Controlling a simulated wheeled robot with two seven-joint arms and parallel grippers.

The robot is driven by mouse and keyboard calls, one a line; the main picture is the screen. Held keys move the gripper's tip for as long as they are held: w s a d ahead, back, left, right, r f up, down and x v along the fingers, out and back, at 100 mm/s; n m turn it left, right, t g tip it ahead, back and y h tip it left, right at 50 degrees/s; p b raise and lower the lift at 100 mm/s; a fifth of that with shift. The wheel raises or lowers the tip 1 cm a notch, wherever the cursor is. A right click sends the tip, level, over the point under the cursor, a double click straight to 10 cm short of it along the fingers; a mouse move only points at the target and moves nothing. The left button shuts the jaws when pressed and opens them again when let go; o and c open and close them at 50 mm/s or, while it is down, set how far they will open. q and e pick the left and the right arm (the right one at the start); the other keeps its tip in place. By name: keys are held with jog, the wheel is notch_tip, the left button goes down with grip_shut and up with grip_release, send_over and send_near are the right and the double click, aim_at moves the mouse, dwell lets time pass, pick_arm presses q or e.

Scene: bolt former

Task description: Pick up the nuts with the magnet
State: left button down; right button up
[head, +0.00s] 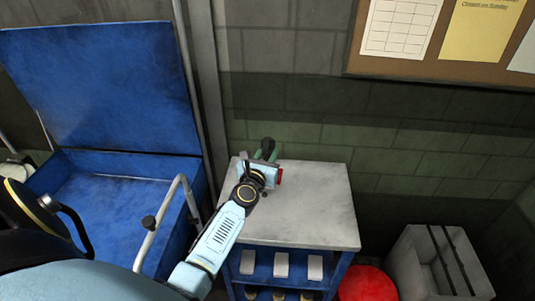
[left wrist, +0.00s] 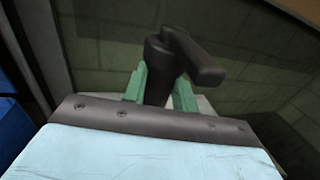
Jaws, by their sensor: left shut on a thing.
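My left gripper (head: 266,157) is over the back left part of the grey top of the blue cart (head: 310,205). Its green fingers are shut on a dark tool (head: 268,144), likely the magnet. In the left wrist view, the tool (left wrist: 194,58) has an upright body between the fingers and a bar sticking out to the right. A small red part (head: 279,175) shows beside the gripper; I cannot tell what it belongs to. No nuts can be made out in either view. My right gripper is not in view.
The rest of the cart top is clear. White boxes (head: 281,265) stand on its shelf. A blue bin (head: 100,195) with a raised lid is at left, with a grey rail (head: 158,225) in front. A red round object (head: 367,284) and a grey crate (head: 408,262) are at right.

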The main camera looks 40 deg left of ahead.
pick_arm(q)
jog(key=shift+f+b, duration=3.2)
jog(key=shift+f, duration=0.2)
jog(key=shift+r, duration=0.1)
jog(key=shift+r+p, duration=3.9)
jog(key=shift+r, duration=0.05)
jog(key=shift+f, duration=0.1)
